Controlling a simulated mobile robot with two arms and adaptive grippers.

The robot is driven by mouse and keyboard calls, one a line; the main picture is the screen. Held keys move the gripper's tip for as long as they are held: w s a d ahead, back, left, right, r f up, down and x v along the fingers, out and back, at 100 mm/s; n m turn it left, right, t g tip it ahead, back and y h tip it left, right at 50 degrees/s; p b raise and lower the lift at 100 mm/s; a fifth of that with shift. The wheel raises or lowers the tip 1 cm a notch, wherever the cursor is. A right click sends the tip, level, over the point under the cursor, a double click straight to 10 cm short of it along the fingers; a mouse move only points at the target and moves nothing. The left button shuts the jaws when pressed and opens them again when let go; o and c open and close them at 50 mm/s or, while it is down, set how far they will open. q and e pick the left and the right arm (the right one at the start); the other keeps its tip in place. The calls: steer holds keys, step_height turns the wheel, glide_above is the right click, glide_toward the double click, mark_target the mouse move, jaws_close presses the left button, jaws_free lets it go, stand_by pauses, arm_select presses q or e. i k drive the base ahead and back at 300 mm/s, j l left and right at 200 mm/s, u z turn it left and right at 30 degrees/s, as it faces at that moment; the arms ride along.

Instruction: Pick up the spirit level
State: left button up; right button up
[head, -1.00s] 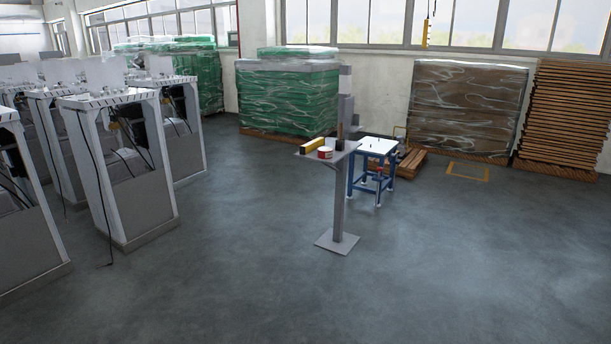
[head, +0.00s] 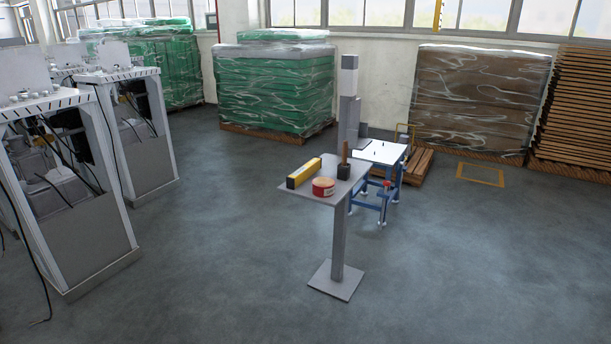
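A yellow bar-shaped object with a dark end, which looks like the spirit level (head: 305,173), lies on the left part of a small grey pedestal table (head: 325,195). A round red and white tin or tape roll (head: 323,187) lies just right of it, in front. A dark cup with a brown stick-like thing in it (head: 344,169) stands behind, to the right. Neither of my grippers shows in the head view.
A grey post (head: 349,110) rises behind the table. A blue-framed stand with a white top (head: 381,152) is behind right. White dispenser frames (head: 75,225) stand at left. Wrapped green pallets (head: 276,90) and brown stacks (head: 475,100) line the back. The front floor is clear.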

mark_target(297, 178)
steer(key=z, duration=0.3)
steer(key=i+j+z, duration=0.35)
steer(key=j, duration=0.35)
steer(key=i+j+z, duration=0.15)
steer(key=i+j, duration=0.15)
steer(key=i+j+z, duration=0.2)
steer(key=j, duration=0.3)
